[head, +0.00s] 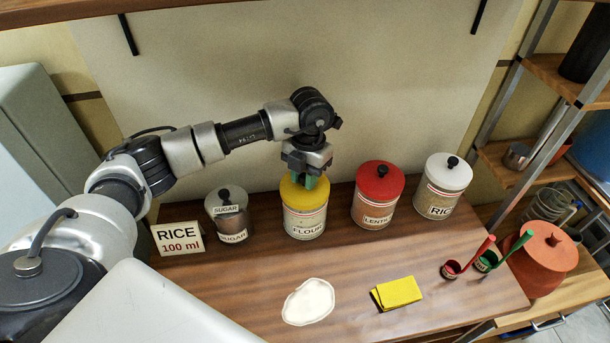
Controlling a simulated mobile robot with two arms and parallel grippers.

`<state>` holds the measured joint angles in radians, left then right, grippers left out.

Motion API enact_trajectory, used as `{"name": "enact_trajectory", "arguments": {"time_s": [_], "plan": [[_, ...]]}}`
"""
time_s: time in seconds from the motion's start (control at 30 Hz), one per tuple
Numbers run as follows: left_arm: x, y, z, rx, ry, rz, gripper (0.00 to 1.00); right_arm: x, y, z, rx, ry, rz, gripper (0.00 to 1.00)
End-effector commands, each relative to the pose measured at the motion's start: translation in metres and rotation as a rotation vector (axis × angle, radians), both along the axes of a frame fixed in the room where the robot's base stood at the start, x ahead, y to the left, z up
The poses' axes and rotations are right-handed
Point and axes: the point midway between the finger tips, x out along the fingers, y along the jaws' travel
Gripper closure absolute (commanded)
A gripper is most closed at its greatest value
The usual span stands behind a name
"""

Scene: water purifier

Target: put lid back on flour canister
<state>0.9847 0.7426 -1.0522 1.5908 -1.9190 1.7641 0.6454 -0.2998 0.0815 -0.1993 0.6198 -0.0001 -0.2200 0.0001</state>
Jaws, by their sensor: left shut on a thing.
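The flour canister (304,222) stands upright on the wooden counter, labelled FLOUR. Its yellow lid (292,194) sits at the canister's top; whether it is fully seated I cannot tell. My left gripper (307,181) points straight down over the lid and is shut on it, its green fingertips at the lid's middle. The fingers hide the lid's knob. My right gripper is not in view.
The sugar canister (230,227) and a RICE 100 ml sign (179,239) stand left. The red-lidded lentil canister (375,208) and white-lidded rice canister (439,196) stand right.

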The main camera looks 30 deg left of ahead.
Motion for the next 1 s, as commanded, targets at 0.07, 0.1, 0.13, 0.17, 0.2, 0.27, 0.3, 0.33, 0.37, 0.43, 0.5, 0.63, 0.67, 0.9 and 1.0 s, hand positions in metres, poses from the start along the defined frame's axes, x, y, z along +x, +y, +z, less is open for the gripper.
{"name": "enact_trajectory", "arguments": {"time_s": [0.07,0.1,0.13,0.17,0.2,0.27,0.3,0.33,0.37,0.43,0.5,0.63,0.67,0.9,1.0], "plan": [[0.0000,0.0001,-0.0002,0.000,0.000,0.000,0.98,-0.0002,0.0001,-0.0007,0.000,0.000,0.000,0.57],[0.0000,0.0001,0.0000,0.000,0.000,0.000,0.98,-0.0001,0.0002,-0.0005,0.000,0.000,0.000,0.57],[0.0000,0.0001,0.0000,0.000,0.000,0.000,0.98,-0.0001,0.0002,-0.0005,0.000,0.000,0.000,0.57],[0.0000,0.0001,0.0001,0.000,0.000,0.000,0.98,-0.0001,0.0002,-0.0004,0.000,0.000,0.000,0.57],[0.0000,0.0001,0.0000,0.000,0.000,0.000,0.98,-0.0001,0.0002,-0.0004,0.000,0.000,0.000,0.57],[0.0000,0.0001,0.0001,0.000,0.000,0.000,0.98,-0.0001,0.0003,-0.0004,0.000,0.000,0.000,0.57],[0.0000,0.0001,0.0001,0.000,0.000,0.000,0.98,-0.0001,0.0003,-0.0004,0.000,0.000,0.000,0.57],[0.0000,0.0001,0.0001,0.000,0.000,0.000,0.98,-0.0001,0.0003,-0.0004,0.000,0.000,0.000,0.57],[0.0000,0.0001,0.0001,0.000,0.000,0.000,0.73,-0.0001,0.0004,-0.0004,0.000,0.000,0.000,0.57],[0.0000,0.0001,0.0000,0.000,0.000,0.000,0.62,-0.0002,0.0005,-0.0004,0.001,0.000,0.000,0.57],[0.0000,0.0001,0.0001,0.000,0.000,0.000,0.52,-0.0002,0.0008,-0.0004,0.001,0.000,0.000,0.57],[0.0000,0.0001,0.0000,0.000,0.000,0.000,0.45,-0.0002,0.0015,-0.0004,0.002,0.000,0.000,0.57],[0.0000,0.0000,0.0000,0.000,0.000,0.000,0.45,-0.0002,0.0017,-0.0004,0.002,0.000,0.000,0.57],[0.0000,0.0000,-0.0002,0.000,0.000,0.000,0.20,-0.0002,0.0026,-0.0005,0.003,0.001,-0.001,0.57],[0.0000,0.0000,-0.0002,0.000,0.000,0.000,0.19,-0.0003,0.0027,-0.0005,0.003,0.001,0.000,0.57]]}}
